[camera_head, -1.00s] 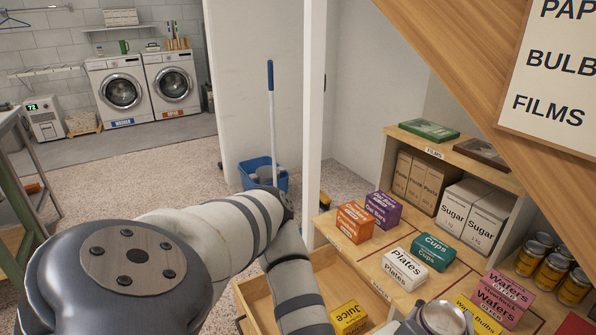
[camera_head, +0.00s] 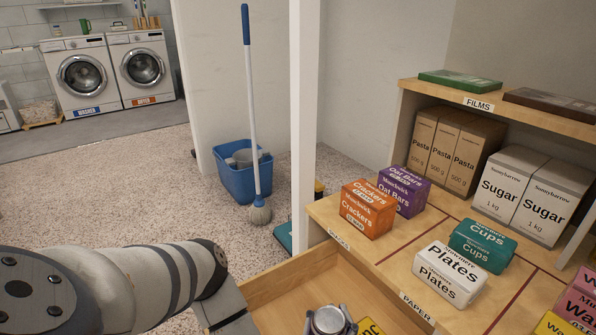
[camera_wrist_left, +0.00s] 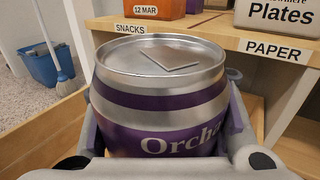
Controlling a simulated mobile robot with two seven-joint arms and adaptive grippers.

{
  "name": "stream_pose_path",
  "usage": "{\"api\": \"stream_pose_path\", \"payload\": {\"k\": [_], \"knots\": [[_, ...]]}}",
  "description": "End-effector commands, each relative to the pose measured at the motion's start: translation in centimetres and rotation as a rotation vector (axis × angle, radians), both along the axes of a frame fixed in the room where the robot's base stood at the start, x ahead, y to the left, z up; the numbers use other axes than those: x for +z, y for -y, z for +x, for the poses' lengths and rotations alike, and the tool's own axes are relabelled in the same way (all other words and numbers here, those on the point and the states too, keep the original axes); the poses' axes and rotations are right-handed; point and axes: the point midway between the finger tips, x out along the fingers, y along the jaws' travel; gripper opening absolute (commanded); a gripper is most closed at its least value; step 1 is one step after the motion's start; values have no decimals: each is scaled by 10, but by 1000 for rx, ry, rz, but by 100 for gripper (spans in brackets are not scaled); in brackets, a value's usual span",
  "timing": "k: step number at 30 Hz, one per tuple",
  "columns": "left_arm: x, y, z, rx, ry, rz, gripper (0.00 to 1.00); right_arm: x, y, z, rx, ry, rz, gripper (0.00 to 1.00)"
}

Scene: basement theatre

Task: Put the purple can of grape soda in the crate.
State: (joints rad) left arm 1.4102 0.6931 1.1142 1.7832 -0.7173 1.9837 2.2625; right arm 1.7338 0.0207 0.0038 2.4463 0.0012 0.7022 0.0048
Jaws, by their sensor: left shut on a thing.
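A purple can (camera_wrist_left: 165,122) with a silver lid and part of the label "Orcha" fills the middle of the left wrist view. My left gripper (camera_wrist_left: 168,112) is shut around its sides and holds it upright. In the head view the can's round silver lid (camera_head: 329,319) shows at the bottom edge between my left gripper's fingers (camera_head: 329,324). The can is over an open wooden box (camera_head: 268,287) in front of the shelf; I cannot tell if this is a drawer or the crate. No other crate is clearly seen. My right gripper is out of view.
The shelf board (camera_head: 385,243) carries orange crackers (camera_head: 368,210), purple oat bars (camera_head: 404,190), white plates (camera_head: 450,273) and green cups (camera_head: 482,246). A white post (camera_head: 303,120) and blue mop bucket (camera_head: 238,180) stand beyond.

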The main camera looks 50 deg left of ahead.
Motion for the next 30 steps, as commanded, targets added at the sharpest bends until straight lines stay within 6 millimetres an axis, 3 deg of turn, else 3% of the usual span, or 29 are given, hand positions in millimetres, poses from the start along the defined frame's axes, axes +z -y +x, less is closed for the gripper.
{"api": "stream_pose_path", "payload": {"k": [1, 3, 10, 15, 19, 22, 30], "knots": [[-36, -7, 2, 28, -10, 0, 0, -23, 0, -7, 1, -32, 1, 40], [-55, -15, 6, 61, -6, -1, 0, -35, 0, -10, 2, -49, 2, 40], [-80, -34, 17, 102, 3, 1, 0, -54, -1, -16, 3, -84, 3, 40], [-105, -73, 40, 104, 1, 3, 0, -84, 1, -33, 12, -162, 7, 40], [-118, -109, 59, 108, 1, 4, 0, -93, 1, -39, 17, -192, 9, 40], [-144, -123, 69, 104, 0, 2, 0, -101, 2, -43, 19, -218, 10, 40], [-176, -148, 84, 104, 3, 1, 0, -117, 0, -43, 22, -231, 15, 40]]}}
